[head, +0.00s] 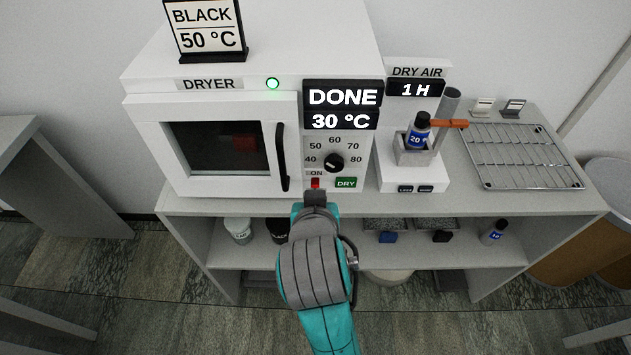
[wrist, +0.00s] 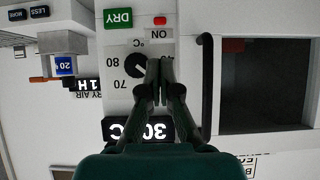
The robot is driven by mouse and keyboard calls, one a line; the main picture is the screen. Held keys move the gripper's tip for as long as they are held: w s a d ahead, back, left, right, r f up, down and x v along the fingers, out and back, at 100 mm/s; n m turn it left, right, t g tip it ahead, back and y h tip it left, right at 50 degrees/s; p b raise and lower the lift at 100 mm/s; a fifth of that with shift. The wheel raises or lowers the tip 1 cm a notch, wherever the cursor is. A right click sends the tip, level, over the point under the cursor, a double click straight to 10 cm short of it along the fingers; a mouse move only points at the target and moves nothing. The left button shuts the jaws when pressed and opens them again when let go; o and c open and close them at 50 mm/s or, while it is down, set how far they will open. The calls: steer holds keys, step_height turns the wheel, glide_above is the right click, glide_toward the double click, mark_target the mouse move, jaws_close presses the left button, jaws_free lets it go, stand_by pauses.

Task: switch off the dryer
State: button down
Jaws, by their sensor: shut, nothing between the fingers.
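The dryer (head: 150,110) is a white cabinet with a closed windowed door (head: 222,145). Its display (head: 342,97) reads DONE and 30 °C, and a green lamp (head: 272,83) glows on top. The small red switch (head: 315,183) under the ON label sits low on the panel; it also shows in the wrist view (wrist: 160,20). A black dial (head: 334,162) and a green DRY button (head: 346,183) are beside it. My gripper (head: 316,194) is shut and empty in front of the panel. In the wrist view its fingertips (wrist: 158,62) appear beside the dial, apart from the switch.
A black door handle (head: 282,156) stands out left of the panel. To the right are a white dry-air unit (head: 412,177) with a blue-labelled bottle (head: 419,133) and a wire rack (head: 520,156). A lower shelf (head: 460,252) holds containers.

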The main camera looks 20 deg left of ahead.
mark_target(316, 186)
steer(key=x, duration=1)
steer(key=shift+s+f+t, duration=0.25)
steer(key=shift+t, duration=0.45)
steer(key=shift+s+d+f+t+y, duration=0.1)
steer(key=shift+s+f+t+y, duration=0.2)
steer(key=shift+f+t+y, duration=0.3)
steer(key=shift+s+d+f+t, duration=0.1)
steer(key=shift+f+t, duration=0.15)
steer(key=shift+t, duration=0.35)
steer(key=shift+s+f+t, duration=0.15)
steer(key=shift+f+t, duration=0.05)
steer(key=shift+t, duration=0.4)
steer(key=shift+r, duration=0.2)
